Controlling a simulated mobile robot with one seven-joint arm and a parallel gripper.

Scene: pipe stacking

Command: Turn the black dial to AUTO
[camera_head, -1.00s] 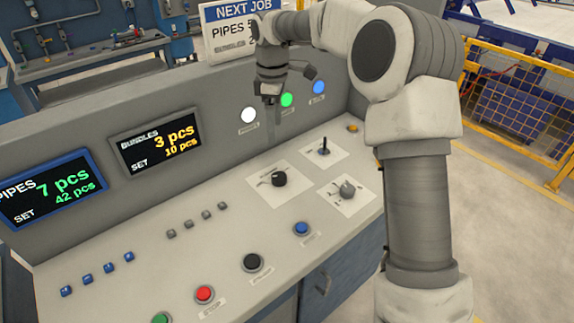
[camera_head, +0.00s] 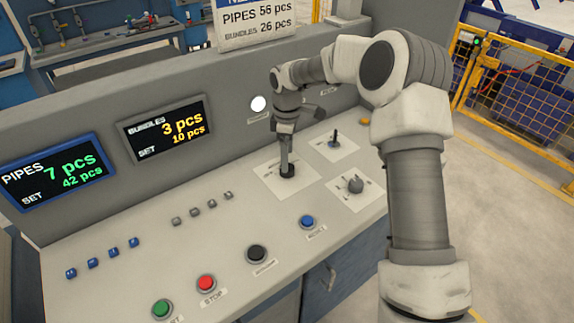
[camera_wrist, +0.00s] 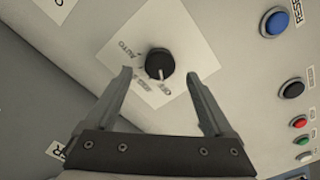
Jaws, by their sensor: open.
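The black dial (camera_wrist: 159,63) sits on a white square plate (camera_wrist: 185,40) in the wrist view. Its pale pointer line points down in that picture, toward the lettering at the plate's lower part, while AUTO is printed to the dial's upper left. My gripper (camera_wrist: 163,80) is open, with one finger on each side of the dial and a gap on both sides. In the head view my gripper (camera_head: 287,163) points down right over the black dial (camera_head: 288,172), which it partly hides. I cannot tell the exact height of the fingertips.
A grey knob (camera_head: 355,185) and a small joystick (camera_head: 334,140) stand on plates to the right of the dial. A blue button (camera_head: 307,222) is in front. The panel's upright back wall (camera_head: 225,125) with displays and a white lamp (camera_head: 258,104) rises behind.

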